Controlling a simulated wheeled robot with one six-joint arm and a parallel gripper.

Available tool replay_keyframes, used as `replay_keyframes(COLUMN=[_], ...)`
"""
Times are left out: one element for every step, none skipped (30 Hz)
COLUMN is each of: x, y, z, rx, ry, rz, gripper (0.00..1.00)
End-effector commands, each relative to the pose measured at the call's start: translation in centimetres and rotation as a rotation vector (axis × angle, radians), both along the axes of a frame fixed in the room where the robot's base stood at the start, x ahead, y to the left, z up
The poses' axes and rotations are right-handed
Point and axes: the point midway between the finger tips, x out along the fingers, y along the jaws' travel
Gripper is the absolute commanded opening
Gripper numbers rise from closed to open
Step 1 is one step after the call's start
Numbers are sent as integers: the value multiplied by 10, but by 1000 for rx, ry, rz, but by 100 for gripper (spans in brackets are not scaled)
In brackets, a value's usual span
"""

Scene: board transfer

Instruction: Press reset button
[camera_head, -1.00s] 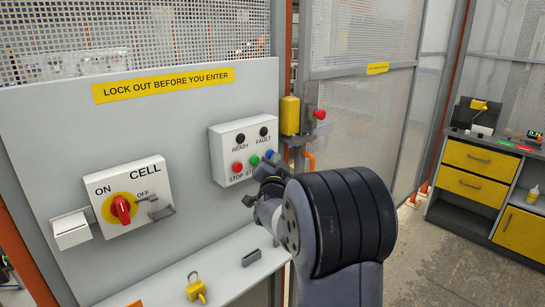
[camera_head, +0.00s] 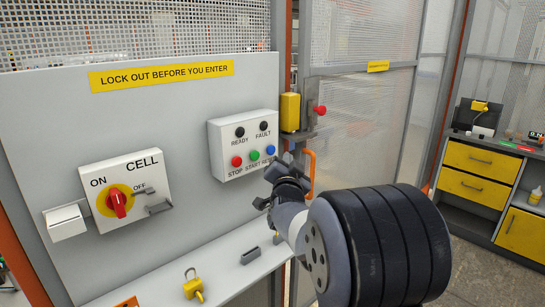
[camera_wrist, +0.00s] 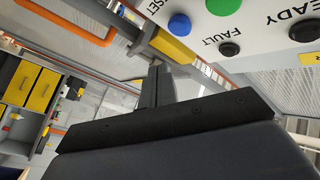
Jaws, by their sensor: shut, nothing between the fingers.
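The reset button (camera_head: 270,151) is the blue button at the right end of the lower row on the white control box. The box (camera_head: 219,164) also has a red STOP button (camera_head: 236,161) and a green START button (camera_head: 254,155). In the wrist view the blue button (camera_wrist: 179,25) is near the top, beside the green button (camera_wrist: 222,4). My gripper (camera_head: 279,163) is shut and empty, just below and right of the blue button in the head view. In the wrist view its fingers (camera_wrist: 157,72) point up the picture, apart from the button.
READY (camera_head: 240,132) and FAULT (camera_head: 263,126) lamps are dark. A yellow gate lock (camera_head: 290,112) with a red knob (camera_head: 320,110) stands right of the box. The red rotary switch (camera_head: 118,204) is at left. A ledge below holds a yellow padlock (camera_head: 193,289).

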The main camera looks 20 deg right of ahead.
Motion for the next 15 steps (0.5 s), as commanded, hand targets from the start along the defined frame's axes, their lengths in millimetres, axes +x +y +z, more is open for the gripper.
replay_keyframes(x=[-6,-8,-12,-14,-15,-17,-18,-18,-19,-19,-19,-19,-19,-19,-19], y=[-3,-4,-5,-5,-6,-6,-6,-7,-7,-7,-7,-7,-7,-7,-7], z=[-2,-2,-2,-2,-2,-1,-1,0,0,0,0,1,1,0,1], rx=[-1,-1,0,0,0,0,0,-1,-1,0,0,0,0,0,0], ry=[-4,-3,-3,-3,-2,-2,-2,-2,-2,-1,-1,-1,-1,-1,-1], rz=[-3,-2,-2,-2,-1,-1,-1,-1,-1,-1,-1,-1,-1,-1,-1], gripper=[0,0,0,0,0,0,0,0,0,0,0,0,0,0,0])
